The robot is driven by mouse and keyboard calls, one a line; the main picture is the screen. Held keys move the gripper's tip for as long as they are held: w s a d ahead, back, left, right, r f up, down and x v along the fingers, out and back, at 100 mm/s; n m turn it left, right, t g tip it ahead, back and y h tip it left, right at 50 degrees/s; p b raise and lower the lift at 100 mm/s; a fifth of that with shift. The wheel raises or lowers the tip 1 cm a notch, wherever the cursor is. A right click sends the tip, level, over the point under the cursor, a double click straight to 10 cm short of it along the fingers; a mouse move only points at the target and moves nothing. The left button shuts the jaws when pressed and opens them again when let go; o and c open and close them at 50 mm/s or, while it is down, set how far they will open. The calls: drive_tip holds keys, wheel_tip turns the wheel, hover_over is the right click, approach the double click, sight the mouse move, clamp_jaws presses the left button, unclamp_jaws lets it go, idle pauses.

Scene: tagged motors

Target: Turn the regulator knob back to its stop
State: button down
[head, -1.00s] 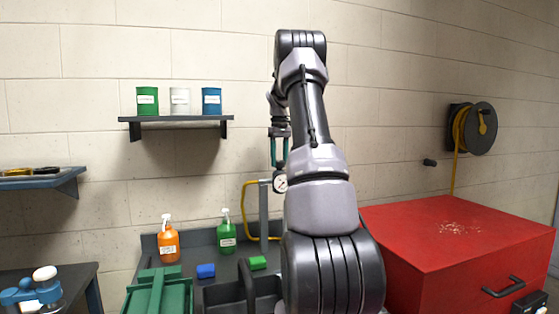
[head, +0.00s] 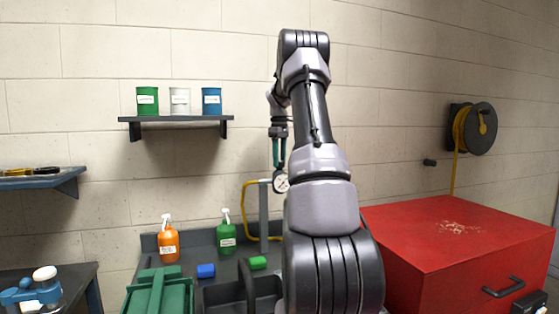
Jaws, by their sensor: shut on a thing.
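The regulator shows as a white round gauge (head: 281,183) beside the top of a grey post (head: 263,210), with a yellow hose running down to its left. My gripper (head: 279,165) points straight down just above the gauge, its teal fingers close together. It is shut on the regulator knob, which is too small and too covered by the fingers to make out. My arm hides what lies to the right of the gauge.
An orange bottle (head: 168,240) and a green bottle (head: 226,234) stand on the bench at the left. A red cabinet (head: 455,230) fills the right. A shelf with cans (head: 180,120) is on the wall.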

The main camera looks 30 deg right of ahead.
drive_tip(key=shift+r, duration=0.1)
drive_tip(key=shift+c, duration=1.5)
unclamp_jaws()
wheel_tip(320, 180, up, 11)
